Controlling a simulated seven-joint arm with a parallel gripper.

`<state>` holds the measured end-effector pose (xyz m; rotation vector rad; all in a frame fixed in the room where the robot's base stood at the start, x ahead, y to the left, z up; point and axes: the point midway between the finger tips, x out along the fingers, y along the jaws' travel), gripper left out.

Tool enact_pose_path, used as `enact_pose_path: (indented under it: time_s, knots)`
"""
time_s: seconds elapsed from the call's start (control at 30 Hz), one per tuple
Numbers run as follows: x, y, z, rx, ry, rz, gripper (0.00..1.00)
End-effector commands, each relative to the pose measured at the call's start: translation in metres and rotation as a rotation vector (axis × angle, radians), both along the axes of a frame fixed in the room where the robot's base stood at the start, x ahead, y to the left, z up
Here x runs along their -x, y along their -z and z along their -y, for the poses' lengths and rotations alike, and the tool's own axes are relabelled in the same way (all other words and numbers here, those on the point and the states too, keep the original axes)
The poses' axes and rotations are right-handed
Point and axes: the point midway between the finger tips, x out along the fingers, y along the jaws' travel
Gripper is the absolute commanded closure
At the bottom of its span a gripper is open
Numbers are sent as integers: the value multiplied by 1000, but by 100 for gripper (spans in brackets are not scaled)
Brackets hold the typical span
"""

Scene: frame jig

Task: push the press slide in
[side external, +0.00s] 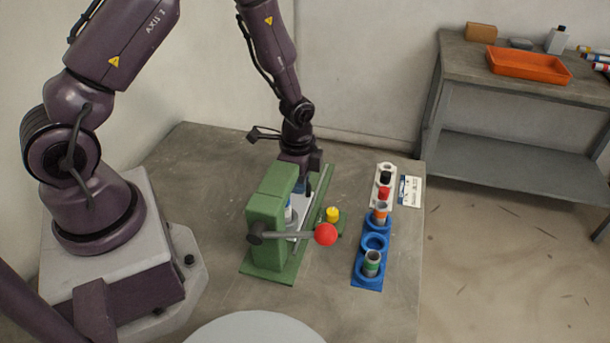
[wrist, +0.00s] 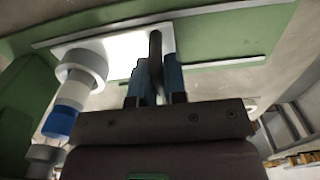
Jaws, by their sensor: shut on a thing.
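The green press (side external: 268,225) stands on the table with a lever ending in a red ball knob (side external: 325,235). Its slide shows in the wrist view as a bright metal plate (wrist: 118,42) between two rails on the green base. A dark upright handle (wrist: 155,48) stands on the slide. My gripper (wrist: 154,84) is shut on this handle with its blue fingers on either side. In the side view my gripper (side external: 303,187) is low behind the press, partly hidden by it. A white and blue cylinder (wrist: 75,92) sits on the plate, left of the handle, close to the press body.
A yellow button (side external: 332,213) is right of the press. A blue rack (side external: 369,268) holding cups and a white rack (side external: 386,170) with black and red-topped parts stand further right, beside a label card (side external: 410,190). A side bench carries an orange tray (side external: 528,66). The table's front right is clear.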

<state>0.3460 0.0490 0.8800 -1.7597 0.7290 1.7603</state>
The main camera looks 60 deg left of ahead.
Motion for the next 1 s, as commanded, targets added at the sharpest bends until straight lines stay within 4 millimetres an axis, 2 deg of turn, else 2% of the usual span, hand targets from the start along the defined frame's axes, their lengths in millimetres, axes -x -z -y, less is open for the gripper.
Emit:
enact_pose_path:
  time_s: [0.03, 0.07, 0.13, 0.17, 0.47, 1.0]
  knots:
    - [0, -1, 1, 0, 0, 3, 100]
    - [0, -1, 0, 0, 0, 3, 80]
    - [0, -1, 0, 0, 0, 3, 64]
    - [0, -1, 0, 0, 0, 3, 62]
    - [0, -3, 0, 0, 0, 1, 62]
    - [0, -56, 0, -1, -1, 4, 62]
